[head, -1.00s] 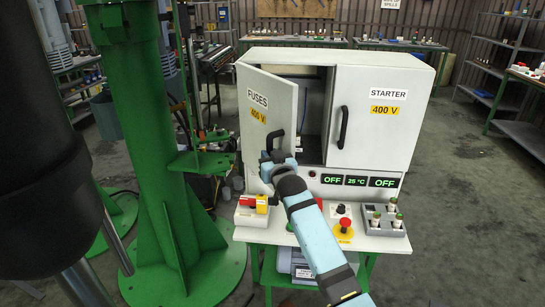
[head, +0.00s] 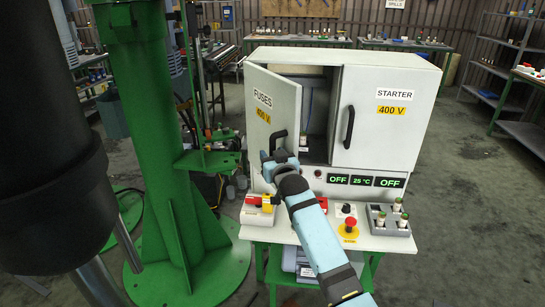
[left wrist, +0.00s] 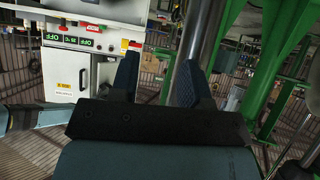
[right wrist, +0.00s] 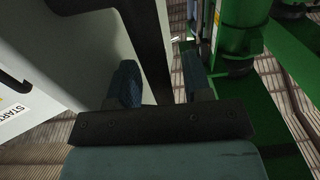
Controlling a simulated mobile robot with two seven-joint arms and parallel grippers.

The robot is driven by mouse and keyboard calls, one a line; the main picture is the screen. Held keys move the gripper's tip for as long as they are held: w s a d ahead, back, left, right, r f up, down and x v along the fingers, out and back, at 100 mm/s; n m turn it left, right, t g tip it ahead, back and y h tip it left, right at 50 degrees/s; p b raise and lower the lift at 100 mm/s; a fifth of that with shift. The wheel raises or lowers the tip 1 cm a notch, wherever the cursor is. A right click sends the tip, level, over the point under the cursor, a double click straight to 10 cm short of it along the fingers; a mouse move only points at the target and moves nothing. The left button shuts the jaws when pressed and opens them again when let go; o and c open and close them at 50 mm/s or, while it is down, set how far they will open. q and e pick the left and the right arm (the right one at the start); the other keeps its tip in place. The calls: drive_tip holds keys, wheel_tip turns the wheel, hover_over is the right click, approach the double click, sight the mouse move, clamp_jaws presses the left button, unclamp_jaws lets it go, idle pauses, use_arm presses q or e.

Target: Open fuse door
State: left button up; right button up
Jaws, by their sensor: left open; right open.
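The fuse door (head: 272,110), white with FUSES and 400 V labels, stands partly open on the left of the white cabinet (head: 385,140). Its dark handle (head: 279,140) is near its free edge. My right gripper (head: 277,160) is at the lower end of this handle. In the right wrist view my right gripper (right wrist: 160,85) is open, with a dark upright bar, apparently the handle, between or just behind its fingers; contact cannot be told. My left gripper (left wrist: 155,80) is open and empty, away from the cabinet, which shows upside down in the left wrist view (left wrist: 100,75).
The STARTER door (head: 378,130) is shut. Below it are displays (head: 364,181), a red button (head: 350,224) and a grey fuse holder (head: 390,221) on the table. A green column (head: 150,130) stands close to the left. The floor to the right is clear.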

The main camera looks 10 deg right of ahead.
drive_tip(key=shift+s+d, duration=0.1)
drive_tip(key=shift+s, duration=0.05)
drive_tip(key=shift+s+f, duration=0.1)
drive_tip(key=shift+s, duration=0.2)
drive_tip(key=s+d, duration=0.2)
drive_tip(key=s, duration=1)
drive_tip(key=shift+s+d, duration=0.15)
drive_tip(key=shift+s, duration=0.25)
